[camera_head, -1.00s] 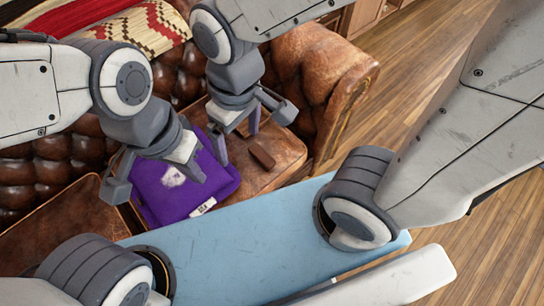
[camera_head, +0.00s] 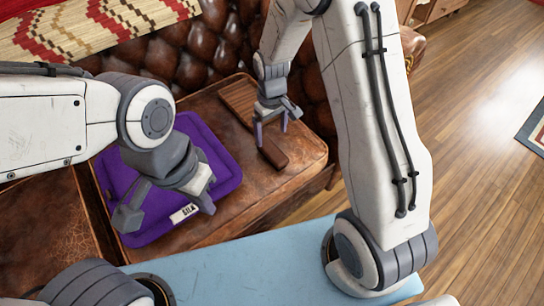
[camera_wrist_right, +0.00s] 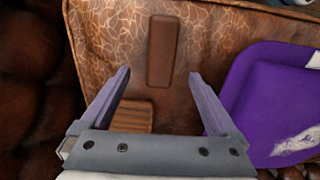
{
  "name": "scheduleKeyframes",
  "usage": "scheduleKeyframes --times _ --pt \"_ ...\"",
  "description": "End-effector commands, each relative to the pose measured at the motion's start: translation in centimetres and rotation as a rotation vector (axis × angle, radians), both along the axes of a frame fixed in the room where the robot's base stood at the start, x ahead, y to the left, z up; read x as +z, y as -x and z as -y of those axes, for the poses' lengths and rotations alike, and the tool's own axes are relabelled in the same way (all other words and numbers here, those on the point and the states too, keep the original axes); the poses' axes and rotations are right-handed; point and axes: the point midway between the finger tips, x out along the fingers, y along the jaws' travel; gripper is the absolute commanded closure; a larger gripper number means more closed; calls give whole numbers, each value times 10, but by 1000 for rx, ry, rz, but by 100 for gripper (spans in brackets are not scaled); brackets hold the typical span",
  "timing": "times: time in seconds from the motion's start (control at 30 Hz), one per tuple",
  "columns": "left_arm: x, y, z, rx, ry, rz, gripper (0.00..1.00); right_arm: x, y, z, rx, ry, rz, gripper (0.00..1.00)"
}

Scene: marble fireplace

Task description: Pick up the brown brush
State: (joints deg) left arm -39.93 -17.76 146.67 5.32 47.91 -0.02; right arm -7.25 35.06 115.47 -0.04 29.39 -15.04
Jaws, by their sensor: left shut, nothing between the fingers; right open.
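The brown brush (camera_head: 272,152) is a dark, narrow block lying on the leather sofa seat. In the right wrist view, the brush (camera_wrist_right: 163,50) lies lengthwise ahead of and between the fingers. My left gripper (camera_head: 166,205) is shut and holds nothing, over the purple folded cloth at left.
The purple cloth (camera_head: 219,157) with a white tag lies left of the brush. A ribbed brown piece (camera_head: 238,98) lies behind the brush, partly covered by my right gripper. The sofa's tufted back (camera_head: 190,60) rises behind.

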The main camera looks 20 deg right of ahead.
Motion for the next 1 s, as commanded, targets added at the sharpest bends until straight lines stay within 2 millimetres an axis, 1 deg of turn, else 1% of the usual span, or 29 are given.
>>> scheduleKeyframes --times 0.03,0.1,0.2,0.37,0.53,0.6,0.7,0.9,0.97,1.0 --pt "-6 0 0 0 0 0 100 -12 1 0 0 1 -4 5" --pt "-10 0 0 0 0 0 100 -23 1 0 0 1 -4 5" --pt "-13 0 0 0 0 0 100 -34 1 0 0 0 -3 5" --pt "-19 0 0 0 0 0 100 -45 2 0 0 0 -2 5" --pt "-34 0 0 0 0 0 100 -73 6 0 0 1 -4 5" --pt "-37 0 0 0 0 0 100 -82 5 0 0 1 -4 5" --pt "-39 0 0 0 0 0 100 -87 5 0 0 0 -2 5" --pt "-37 0 0 0 0 0 100 -86 5 -1 0 -1 -1 5" --pt "-37 0 0 0 0 0 100 -86 5 -1 0 -1 -1 28" --pt "-37 0 0 0 0 0 100 -86 5 -1 0 -1 -1 43"
